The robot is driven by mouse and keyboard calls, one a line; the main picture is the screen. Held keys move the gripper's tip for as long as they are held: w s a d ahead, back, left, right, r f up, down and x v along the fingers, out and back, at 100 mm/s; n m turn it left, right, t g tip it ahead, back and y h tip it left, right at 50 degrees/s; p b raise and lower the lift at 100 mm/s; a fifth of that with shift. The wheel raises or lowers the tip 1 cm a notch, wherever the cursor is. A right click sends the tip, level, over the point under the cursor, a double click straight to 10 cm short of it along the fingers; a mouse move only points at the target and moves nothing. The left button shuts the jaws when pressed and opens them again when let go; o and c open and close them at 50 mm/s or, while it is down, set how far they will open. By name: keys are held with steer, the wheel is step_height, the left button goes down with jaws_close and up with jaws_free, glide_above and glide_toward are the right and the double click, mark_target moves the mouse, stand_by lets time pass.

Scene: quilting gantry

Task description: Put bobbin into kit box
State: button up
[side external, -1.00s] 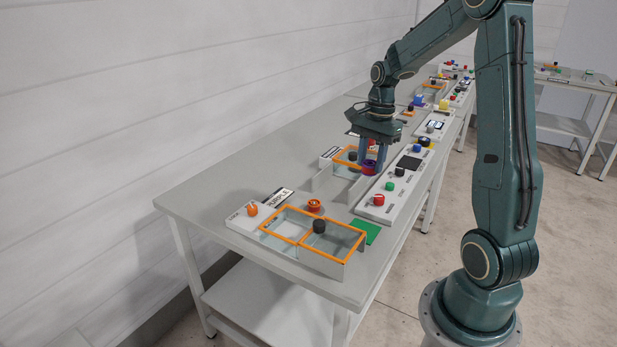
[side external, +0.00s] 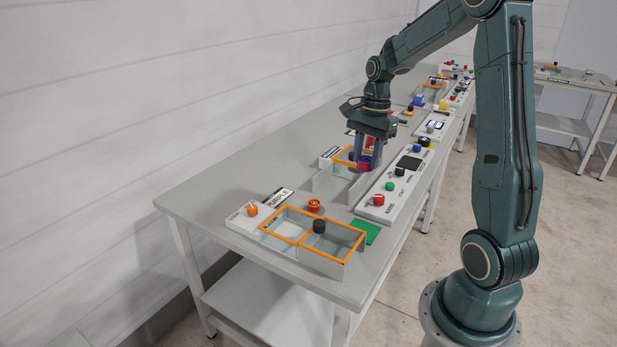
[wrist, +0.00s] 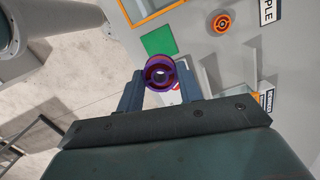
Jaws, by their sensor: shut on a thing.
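A purple-and-red bobbin (side external: 364,166) is held between the fingers of my gripper (side external: 364,156), above the table. In the wrist view the bobbin (wrist: 160,73) shows as a ring with a bright centre, between the fingertips of my gripper (wrist: 159,80). An orange-rimmed open box (side external: 273,213) with two compartments stands at the table's near end, in front of and below my gripper in the side view. Its orange edge (wrist: 160,12) shows at the top of the wrist view. I cannot tell for certain that it is the kit box.
An orange spool (side external: 314,205) stands behind the box, and a dark knob (side external: 319,226) is at its divider. A green square (side external: 367,232) lies beside it. A control panel (side external: 378,212) with coloured knobs runs along the right edge. Another orange-rimmed tray (side external: 341,157) is behind my gripper.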

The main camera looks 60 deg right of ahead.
steer(key=w+a, duration=0.6)
steer(key=w, duration=0.2)
glide_above(291, 237)
steer(key=shift+s+d+r, duration=0.1)
steer(key=shift+r, duration=0.25)
steer(key=shift+f, duration=0.1)
step_height(291, 237, down, 20)
steer(key=shift+r, duration=0.1)
stand_by(0.5)
steer(key=o, duration=1)
steer(key=shift+c, duration=0.2)
